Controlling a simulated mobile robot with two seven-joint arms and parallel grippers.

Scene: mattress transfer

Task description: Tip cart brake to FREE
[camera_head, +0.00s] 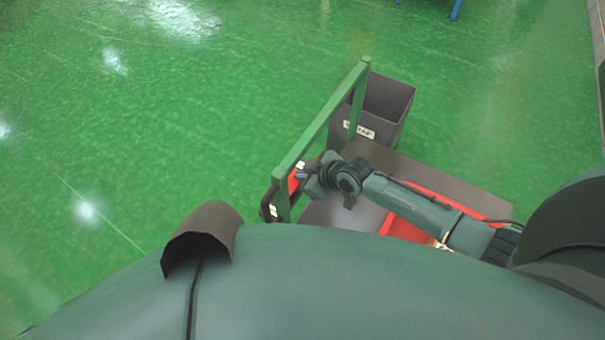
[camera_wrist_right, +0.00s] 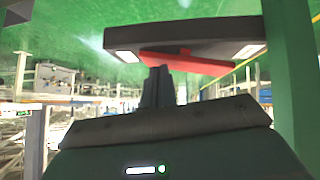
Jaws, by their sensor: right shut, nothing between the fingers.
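The cart brake is a dark housing (camera_wrist_right: 200,36) with a pale patch at each end and a red lever (camera_wrist_right: 205,64) across it. In the wrist view the lever is tilted, its left end close to the housing and its right end farther off. In the head view the brake's red part (camera_head: 294,181) shows at the near post of the cart's green handle frame (camera_head: 322,117). My right gripper (camera_wrist_right: 160,72) is shut and empty, its tips at the lever's left half; whether they touch it I cannot tell. The label wording is unreadable. My left gripper is out of view.
A dark bin (camera_head: 388,98) with a white label stands at the cart's far end. The grey cart deck (camera_head: 420,176) bears a red object (camera_head: 402,229), partly hidden by my right arm. The green floor left of the cart is clear. A green post (camera_wrist_right: 291,80) stands close on the wrist view's right.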

